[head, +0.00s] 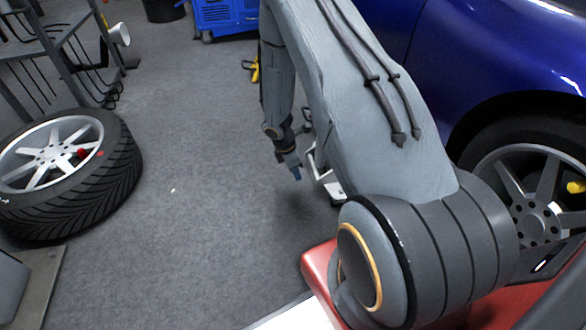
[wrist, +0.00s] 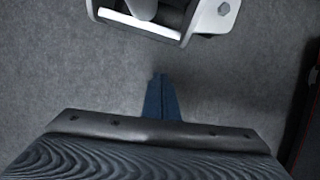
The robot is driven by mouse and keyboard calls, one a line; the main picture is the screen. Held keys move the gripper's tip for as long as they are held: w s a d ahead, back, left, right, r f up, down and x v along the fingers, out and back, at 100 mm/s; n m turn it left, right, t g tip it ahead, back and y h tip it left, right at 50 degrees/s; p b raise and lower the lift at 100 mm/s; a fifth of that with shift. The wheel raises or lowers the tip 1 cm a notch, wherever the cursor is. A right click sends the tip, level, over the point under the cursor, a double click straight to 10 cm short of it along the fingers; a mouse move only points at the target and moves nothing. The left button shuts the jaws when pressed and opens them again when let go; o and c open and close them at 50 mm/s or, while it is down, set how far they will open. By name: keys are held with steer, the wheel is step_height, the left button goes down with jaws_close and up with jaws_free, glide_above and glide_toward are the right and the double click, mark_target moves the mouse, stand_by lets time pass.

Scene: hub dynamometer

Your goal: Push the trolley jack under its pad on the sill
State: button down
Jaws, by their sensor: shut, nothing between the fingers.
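The trolley jack (head: 318,170) is on the floor beside the blue car, a pale frame mostly hidden behind my arm in the head view. In the wrist view one end of the jack (wrist: 205,22) shows at the top, with a white crossbar, a grey rounded part and a bolt. My gripper (head: 297,176) is low over the floor just left of the jack. In the wrist view its blue fingertips (wrist: 160,80) are together and empty, pointing towards the jack with a gap of floor between. The sill and its pad are hidden behind my arm.
The blue car (head: 500,60) with its wheel (head: 525,200) stands at the right. A loose tyre (head: 75,165) lies at the left near a metal rack (head: 65,60). A blue cabinet (head: 225,14) and a yellow item (head: 254,70) are at the back. The grey floor between is clear.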

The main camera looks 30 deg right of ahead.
steer(key=shift+s+d+f+b, duration=0.1)
steer(key=shift+d+f+b, duration=0.2)
steer(key=shift+d, duration=0.4)
steer(key=shift+s+d+f+b, duration=0.15)
steer(key=shift+d+f+b, duration=0.2)
steer(key=shift+d, duration=0.4)
steer(key=shift+s+d+f+b, duration=0.15)
steer(key=shift+d+b, duration=0.25)
steer(key=shift+d, duration=0.3)
